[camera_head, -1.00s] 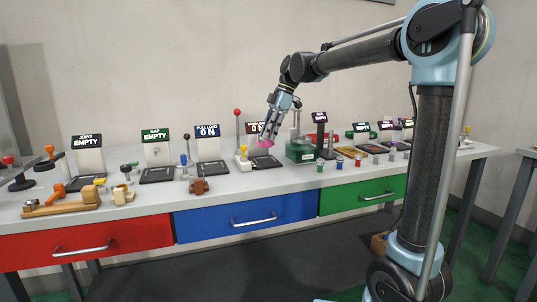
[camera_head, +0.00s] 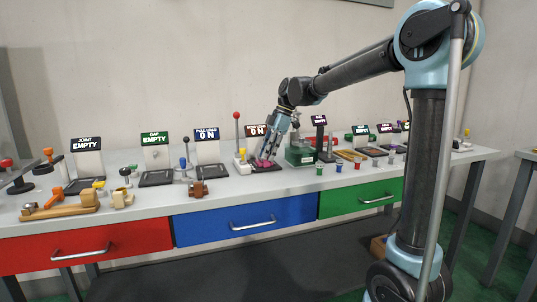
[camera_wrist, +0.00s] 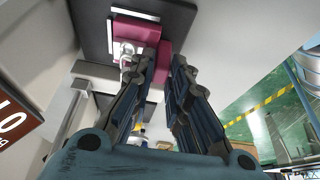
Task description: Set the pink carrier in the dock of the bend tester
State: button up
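The pink carrier (camera_head: 263,162) is low over or on the dark base plate of a station with a brown "0 N" sign (camera_head: 255,131). In the wrist view the pink carrier (camera_wrist: 134,29) lies over a black plate (camera_wrist: 178,14), with a small round metallic part beside it. My gripper (camera_head: 266,157) points down at the carrier. In the wrist view the fingers of my gripper (camera_wrist: 165,62) stand on both sides of a pink raised part and appear shut on it. The left finger hides part of the carrier. Whether the carrier is fully seated is hard to see.
A red-knobbed lever (camera_head: 237,116) and a white block with a yellow top (camera_head: 241,163) stand just left. A green machine (camera_head: 300,153) stands close on the right. Several small coloured cups stand in front of it. The table front before the blue drawer (camera_head: 245,218) is mostly clear.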

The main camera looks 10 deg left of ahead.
jog(key=shift+o, duration=0.8)
jog(key=shift+r, duration=0.1)
jog(key=v, duration=1.2)
jog(key=s+d+f+m+t+h, duration=0.1)
jog(key=s+d+f+m, duration=0.3)
jog(key=d, duration=0.4)
jog(key=s+d+f+m+t, duration=0.1)
jog(key=s+d+f+m, duration=0.25)
jog(key=d, duration=0.35)
jog(key=s+d+f+m+t+h, duration=0.1)
jog(key=s+d+f+m, duration=0.3)
jog(key=d, duration=0.4)
jog(key=s+d+f+m+h, duration=0.1)
jog(key=s+d+f+m, duration=0.5)
jog(key=f, duration=0.4)
jog(key=s+d+f+m+t+h, duration=0.1)
jog(key=s+d+f+m, duration=0.5)
jog(key=f, duration=0.4)
jog(key=shift+s+d+f+m+t, duration=0.35)
jog(key=shift+s+d, duration=0.35)
jog(key=shift+s, duration=0.4)
